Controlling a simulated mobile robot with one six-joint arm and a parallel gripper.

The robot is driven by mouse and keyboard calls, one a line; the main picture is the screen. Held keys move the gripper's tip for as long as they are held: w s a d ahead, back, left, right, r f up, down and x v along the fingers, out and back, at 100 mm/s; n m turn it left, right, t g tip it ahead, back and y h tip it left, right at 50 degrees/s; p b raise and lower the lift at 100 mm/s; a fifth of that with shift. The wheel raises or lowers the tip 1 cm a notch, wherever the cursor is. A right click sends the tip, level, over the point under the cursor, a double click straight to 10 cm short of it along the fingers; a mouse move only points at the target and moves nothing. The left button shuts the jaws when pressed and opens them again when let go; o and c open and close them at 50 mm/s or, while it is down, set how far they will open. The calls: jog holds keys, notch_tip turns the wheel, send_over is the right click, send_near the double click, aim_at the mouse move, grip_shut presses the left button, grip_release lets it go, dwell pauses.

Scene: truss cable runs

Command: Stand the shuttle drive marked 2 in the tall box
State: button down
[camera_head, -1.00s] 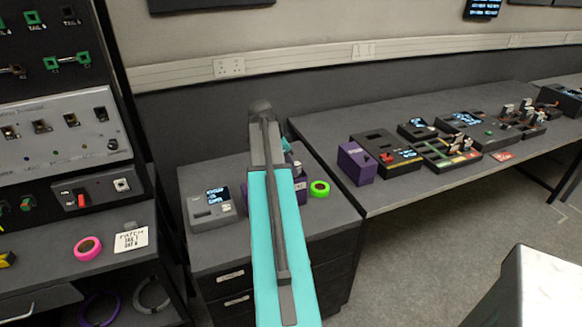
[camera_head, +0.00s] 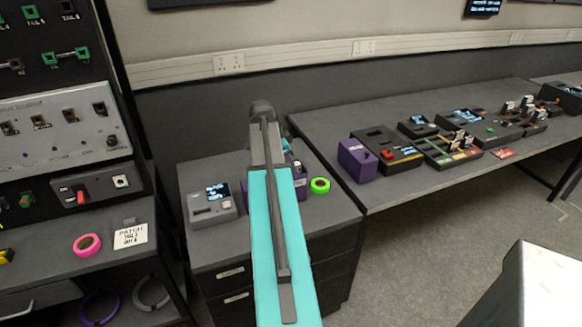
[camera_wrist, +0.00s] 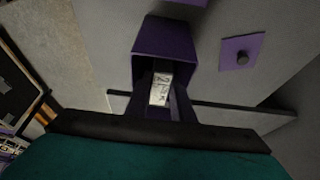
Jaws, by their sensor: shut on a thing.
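My gripper (camera_wrist: 160,104) is shut on a small piece with a white label (camera_wrist: 160,88) in the wrist view. The label shows what looks like a 2, so I take it for the shuttle drive. A dark purple body (camera_wrist: 165,38) lies just beyond and around the label; I cannot tell whether it is part of the drive or a box. In the head view my teal arm reaches over the grey cabinet and hides the gripper. A purple thing (camera_head: 302,192) shows partly behind the arm. A purple box (camera_head: 357,159) stands on the long table; I cannot tell which is the tall box.
A grey device with a screen (camera_head: 211,204) and a green tape roll (camera_head: 319,185) flank my arm on the cabinet top. Several dark devices crowd the long table (camera_head: 400,190). A shelf rack with a pink roll (camera_head: 87,245) stands at left.

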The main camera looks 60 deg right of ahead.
jog(key=shift+f+b, duration=0.5)
jog(key=shift+f, duration=0.45)
dwell(0.3)
dwell(0.3)
jog(key=c, duration=1.5)
grip_release()
jog(key=shift+c, duration=1.3)
jog(key=shift+r, duration=0.15)
jog(key=shift+r+p, duration=2.1)
jog(key=shift+r, duration=1.5)
